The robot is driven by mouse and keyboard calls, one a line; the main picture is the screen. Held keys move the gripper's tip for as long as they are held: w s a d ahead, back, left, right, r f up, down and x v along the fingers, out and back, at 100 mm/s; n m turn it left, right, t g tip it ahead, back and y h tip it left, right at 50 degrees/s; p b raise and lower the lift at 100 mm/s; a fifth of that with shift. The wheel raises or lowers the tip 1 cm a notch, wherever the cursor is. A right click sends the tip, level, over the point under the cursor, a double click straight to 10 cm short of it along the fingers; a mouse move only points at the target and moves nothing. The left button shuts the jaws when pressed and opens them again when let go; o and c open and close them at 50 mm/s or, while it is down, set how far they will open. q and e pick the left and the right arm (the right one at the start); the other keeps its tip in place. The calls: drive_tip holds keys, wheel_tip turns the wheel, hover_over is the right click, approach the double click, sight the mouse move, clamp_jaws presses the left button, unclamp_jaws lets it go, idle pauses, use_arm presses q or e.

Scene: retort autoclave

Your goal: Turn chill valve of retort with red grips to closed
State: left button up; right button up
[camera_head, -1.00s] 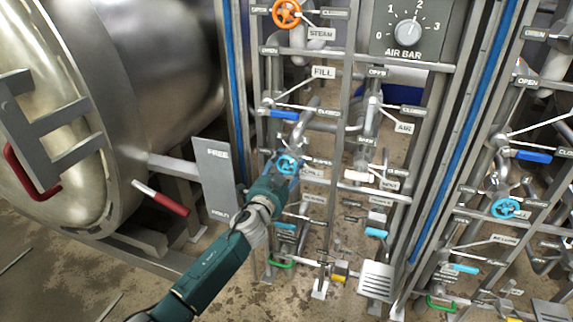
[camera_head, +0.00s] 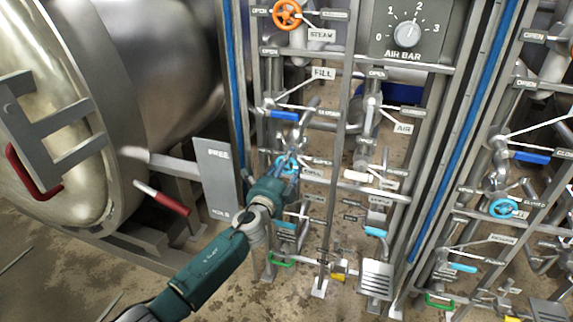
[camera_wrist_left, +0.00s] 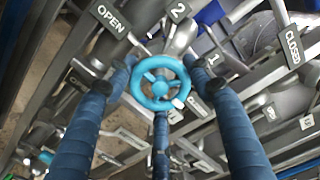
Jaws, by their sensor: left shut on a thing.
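The chill valve's light blue handwheel (camera_wrist_left: 160,88) shows in the left wrist view between my left gripper's blue fingers, with an OPEN plate (camera_wrist_left: 110,18) at upper left and a CLOSED plate (camera_wrist_left: 291,46) at right. My left gripper (camera_head: 287,163) is shut on this wheel, and in the head view its fingers mostly hide it. A small label plate (camera_head: 312,173) sits just right of it. The retort (camera_head: 110,110) at left has a red grip on its door (camera_head: 30,172) and another red grip (camera_head: 171,204) on a lever. My right gripper is not in view.
A blue lever valve (camera_head: 284,116) sits above the wheel and an orange steam wheel (camera_head: 287,13) higher up. Grey upright rails frame the pipework closely. Another pipe panel with a blue wheel (camera_head: 503,208) stands at right. A grey plate (camera_head: 214,178) is left of my gripper.

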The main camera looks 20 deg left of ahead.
use_arm(q)
drive_tip(key=shift+d+r+m, duration=0.15)
drive_tip(key=shift+d+m, duration=0.05)
drive_tip(key=shift+m, duration=0.2)
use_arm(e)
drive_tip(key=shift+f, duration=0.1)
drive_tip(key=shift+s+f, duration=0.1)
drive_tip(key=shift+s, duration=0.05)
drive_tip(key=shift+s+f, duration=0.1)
use_arm(q)
drive_tip(key=shift+d, duration=0.1)
drive_tip(key=o, duration=1.2)
drive_tip(key=shift+d, duration=0.1)
drive_tip(key=shift+a+f, duration=0.2)
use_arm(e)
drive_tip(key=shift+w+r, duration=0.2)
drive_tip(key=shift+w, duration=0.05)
